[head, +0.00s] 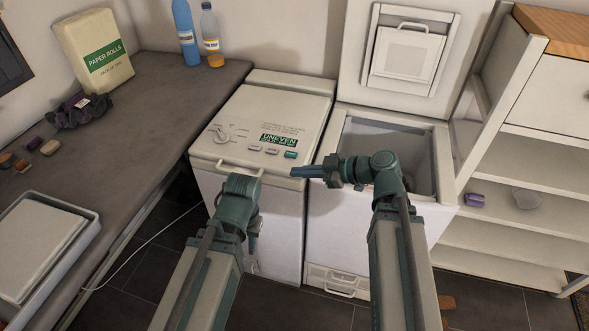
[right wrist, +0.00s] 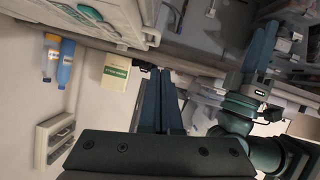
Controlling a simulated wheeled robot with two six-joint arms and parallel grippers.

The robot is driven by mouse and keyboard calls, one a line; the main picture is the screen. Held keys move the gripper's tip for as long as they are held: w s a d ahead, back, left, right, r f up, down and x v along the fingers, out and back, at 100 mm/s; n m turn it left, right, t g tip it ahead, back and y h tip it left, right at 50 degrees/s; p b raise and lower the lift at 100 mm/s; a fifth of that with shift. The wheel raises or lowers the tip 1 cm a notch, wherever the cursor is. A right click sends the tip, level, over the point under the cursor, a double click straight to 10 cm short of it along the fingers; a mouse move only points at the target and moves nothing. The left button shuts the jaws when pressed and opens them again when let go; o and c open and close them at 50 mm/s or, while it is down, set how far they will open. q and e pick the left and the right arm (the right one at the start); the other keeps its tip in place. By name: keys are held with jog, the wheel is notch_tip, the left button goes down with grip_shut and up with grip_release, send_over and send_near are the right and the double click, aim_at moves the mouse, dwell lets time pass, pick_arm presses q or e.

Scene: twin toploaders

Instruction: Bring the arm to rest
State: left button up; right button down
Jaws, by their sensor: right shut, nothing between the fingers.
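My right gripper (head: 294,172) points left in the head view, above the front right of the left toploader. Its two blue fingers are together and empty, as the right wrist view (right wrist: 160,102) also shows. My left gripper (head: 252,238) hangs low in front of the left toploader, partly behind its own arm; its finger gap is hidden. The left toploader (head: 240,118) has its lid down, with a dial, buttons and an "UNEVEN" sign on top. The right toploader (head: 330,222) stands open, its lid (head: 354,50) upright. My right forearm crosses in front of it.
A grey counter (head: 150,100) at left holds a paper rolls pack (head: 93,50), two bottles (head: 186,32), dark cloth (head: 78,110) and a white tray (head: 95,212). A shelf unit (head: 515,170) stands at right with a purple item (head: 474,200). A thin cable (head: 142,245) hangs at left.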

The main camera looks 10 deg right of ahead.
jog(key=s+a+f+m+g+h+p, duration=0.2)
jog(key=s+f+m+g+h, duration=0.1)
jog(key=s+f+m+h, duration=0.1)
jog(key=s+a+f+m+g+h+p, duration=0.2)
jog(key=s+f+m+g+h+p, duration=0.1)
jog(key=s+m+h, duration=0.3)
jog(key=s+f+h, duration=0.1)
jog(key=h, duration=0.1)
jog(key=shift+s+a+m+g+h, duration=0.25)
jog(key=shift+s+m+g+h, duration=0.05)
jog(key=shift+s+g+h, duration=0.1)
